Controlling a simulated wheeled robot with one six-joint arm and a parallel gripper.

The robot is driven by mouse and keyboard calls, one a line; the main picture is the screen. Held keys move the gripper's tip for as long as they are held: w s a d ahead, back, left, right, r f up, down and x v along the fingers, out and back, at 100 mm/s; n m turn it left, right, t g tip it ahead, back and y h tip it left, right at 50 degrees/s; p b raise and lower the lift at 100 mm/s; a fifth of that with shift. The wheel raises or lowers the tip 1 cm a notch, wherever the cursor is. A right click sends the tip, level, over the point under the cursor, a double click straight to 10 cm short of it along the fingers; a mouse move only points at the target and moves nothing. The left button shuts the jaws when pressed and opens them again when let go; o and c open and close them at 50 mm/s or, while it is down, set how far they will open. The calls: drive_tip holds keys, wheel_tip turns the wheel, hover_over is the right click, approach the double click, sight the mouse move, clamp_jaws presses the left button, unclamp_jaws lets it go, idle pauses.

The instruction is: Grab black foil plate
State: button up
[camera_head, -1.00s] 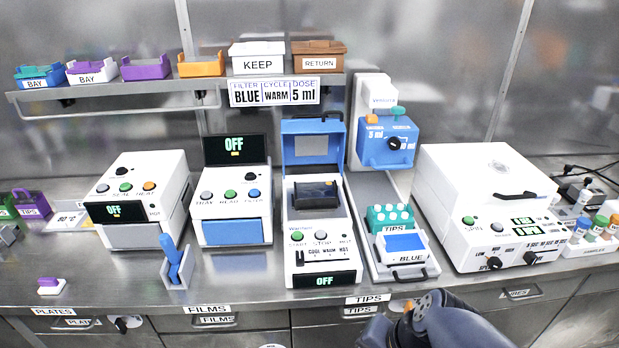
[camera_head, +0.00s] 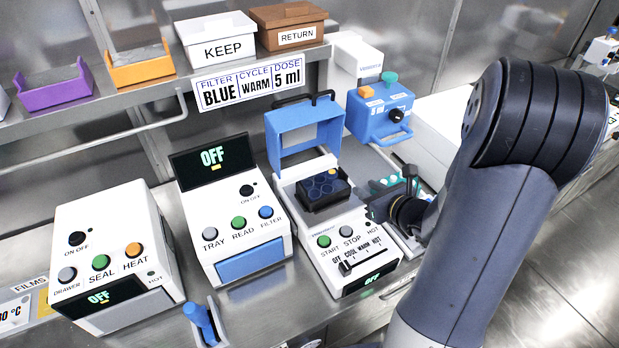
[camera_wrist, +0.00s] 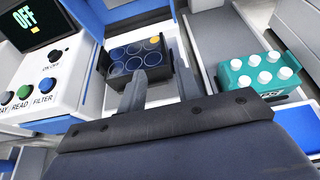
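The black plate (camera_head: 323,188) sits in the open warmer (camera_head: 345,235), under its raised blue lid (camera_head: 303,128). It has several round dark-blue wells, and in the wrist view the plate (camera_wrist: 138,60) shows one yellow well at its corner. My gripper (camera_head: 388,193) is just right of the plate in the head view. In the wrist view my gripper (camera_wrist: 160,82) is open, with its two fingers apart near the plate's near edge. Nothing is held between the fingers. I cannot tell whether the fingers touch the plate.
The teal tip rack (camera_wrist: 262,72) stands right of the warmer. The blue dispenser (camera_head: 381,112) is behind it. The reader (camera_head: 232,213) and the sealer (camera_head: 118,255) stand to the left. The shelf (camera_head: 120,100) runs above at the back.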

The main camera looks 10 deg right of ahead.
sight(345, 173)
drive_tip(key=x, duration=0.5)
drive_tip(key=shift+w+d+p, duration=0.15)
drive_tip(key=shift+w+p, duration=0.2)
drive_tip(key=shift+p+x, duration=1.1)
drive_tip(key=shift+x, duration=1.55)
drive_tip(key=shift+w+r, duration=0.1)
drive_tip(key=shift+r, duration=0.05)
drive_tip(key=shift+c, duration=0.4)
clamp_jaws()
